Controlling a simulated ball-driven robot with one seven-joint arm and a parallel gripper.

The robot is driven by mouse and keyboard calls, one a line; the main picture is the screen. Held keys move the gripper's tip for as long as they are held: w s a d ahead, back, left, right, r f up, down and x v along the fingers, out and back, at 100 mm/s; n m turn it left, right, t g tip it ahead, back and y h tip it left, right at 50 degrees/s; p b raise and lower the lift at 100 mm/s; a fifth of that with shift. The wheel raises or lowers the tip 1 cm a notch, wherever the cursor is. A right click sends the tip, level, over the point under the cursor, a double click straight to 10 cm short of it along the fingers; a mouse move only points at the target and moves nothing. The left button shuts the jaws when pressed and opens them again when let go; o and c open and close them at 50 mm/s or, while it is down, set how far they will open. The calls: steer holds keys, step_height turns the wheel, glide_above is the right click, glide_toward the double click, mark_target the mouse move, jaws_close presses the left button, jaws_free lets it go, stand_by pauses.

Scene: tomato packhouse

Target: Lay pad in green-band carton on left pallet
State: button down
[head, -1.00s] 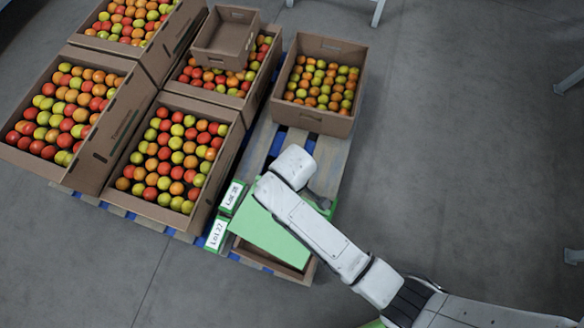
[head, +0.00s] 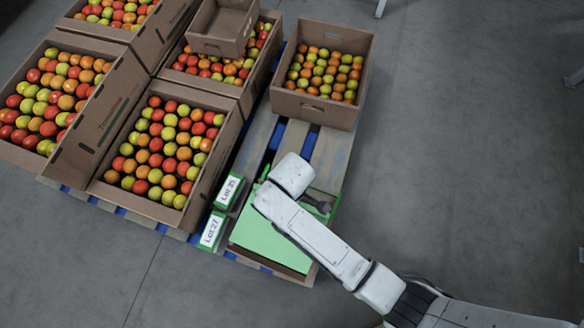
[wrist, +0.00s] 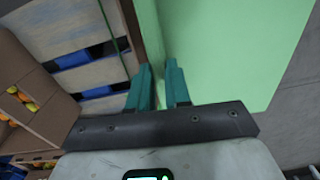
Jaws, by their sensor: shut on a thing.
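The pad (head: 262,241) is a flat pale green sheet over a low brown carton (head: 298,276) at the near end of the pallet. The carton's brown rim shows along the pad's near and right edges. I cannot tell whether the pad touches the carton's floor. A green strip (head: 335,207) shows at the right beyond the pad. My gripper (wrist: 159,82) has teal fingers, shut on an edge of the pad, which fills the right of the wrist view (wrist: 225,50).
Green-edged labels reading Lot 27 (head: 211,231) and a second Lot number (head: 229,190) stand left of the pad. Tall tomato cartons (head: 224,150) fill the left. Another tomato carton (head: 318,112) stands behind bare pallet slats (head: 330,160). The floor at right is clear.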

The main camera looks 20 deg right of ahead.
step_height(320, 180, down, 8)
steer(key=b, duration=0.4)
stand_by(0.3)
steer(key=shift+r, duration=0.1)
stand_by(0.3)
steer(key=c, duration=1)
jaws_free()
steer(key=shift+c, duration=0.3)
steer(key=shift+c, duration=1.2)
